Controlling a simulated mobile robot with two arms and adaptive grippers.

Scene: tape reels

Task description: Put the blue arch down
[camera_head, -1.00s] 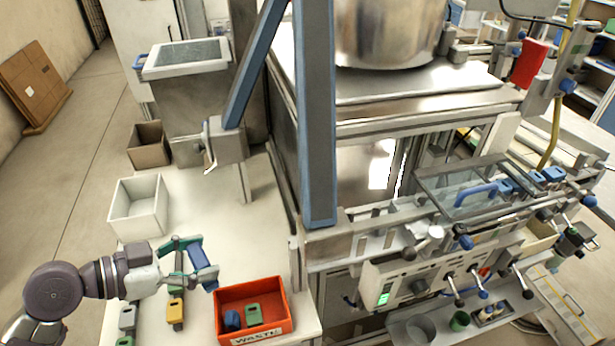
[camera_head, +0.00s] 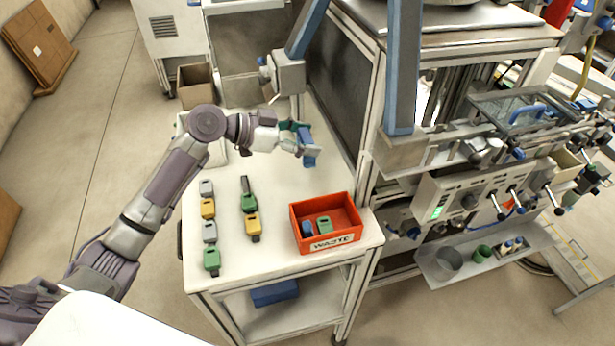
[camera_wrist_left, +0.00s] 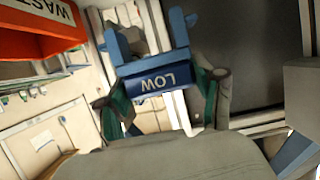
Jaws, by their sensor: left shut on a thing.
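The blue arch (camera_head: 308,156) is held in my left gripper (camera_head: 304,143), above the back right part of the white table. In the left wrist view the blue arch (camera_wrist_left: 158,80) sits between the two green-padded fingers of the left gripper (camera_wrist_left: 158,96). My right gripper is not in view.
An orange WASTE bin (camera_head: 360,233) with a blue and a green piece stands at the table's front right. Several grey, yellow and green pieces (camera_head: 208,208) stand in rows at left. A white bin (camera_head: 217,155) is partly hidden behind my arm. Bare white table (camera_head: 285,185) lies between.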

